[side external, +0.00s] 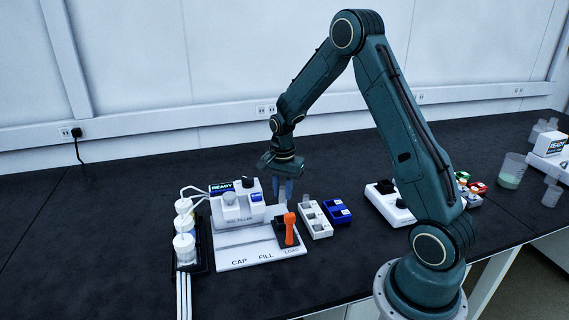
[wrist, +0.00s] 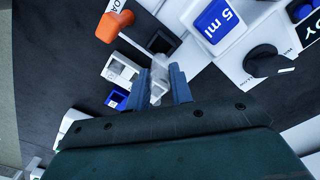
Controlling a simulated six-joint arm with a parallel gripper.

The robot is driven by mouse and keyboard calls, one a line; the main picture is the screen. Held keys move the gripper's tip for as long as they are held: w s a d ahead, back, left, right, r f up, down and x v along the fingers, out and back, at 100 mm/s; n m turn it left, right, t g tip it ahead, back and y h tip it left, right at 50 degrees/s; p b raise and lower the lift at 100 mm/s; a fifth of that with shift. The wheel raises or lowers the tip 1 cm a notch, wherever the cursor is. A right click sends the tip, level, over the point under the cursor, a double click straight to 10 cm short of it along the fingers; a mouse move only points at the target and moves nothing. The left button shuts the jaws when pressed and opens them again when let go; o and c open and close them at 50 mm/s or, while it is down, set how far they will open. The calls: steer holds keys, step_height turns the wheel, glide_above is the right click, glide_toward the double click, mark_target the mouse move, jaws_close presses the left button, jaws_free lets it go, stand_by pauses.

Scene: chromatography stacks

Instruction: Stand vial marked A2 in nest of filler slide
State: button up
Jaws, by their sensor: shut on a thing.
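My gripper (wrist: 166,78) is shut on a clear vial (wrist: 157,87), which shows between its two blue-grey fingers in the wrist view. Any mark on the vial is too small to read. In the side view, my gripper (side external: 283,190) points down just behind the filler slide, apart from it. The dark filler slide (side external: 279,232) has an orange handle (side external: 290,229) and sits at the LOAD end of the white filler base. In the wrist view the orange handle (wrist: 115,24) is at upper left, and a dark square nest (wrist: 162,42) lies beyond the fingertips.
The white filler (side external: 235,212) stands left of the slide. A white rack (side external: 318,231) with a clear vial (side external: 305,200) and a blue tray (side external: 337,212) are close on the right. Bottles (side external: 184,245) stand at far left. The bench behind is clear.

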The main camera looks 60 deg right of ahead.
mark_target(282, 206)
steer(key=shift+a+f, duration=0.1)
steer(key=shift+f, duration=0.15)
steer(key=shift+f, duration=2)
steer(key=shift+f, duration=1.45)
stand_by(0.5)
steer(key=o, duration=1)
steer(key=shift+r, duration=0.1)
steer(key=shift+r, duration=3.9)
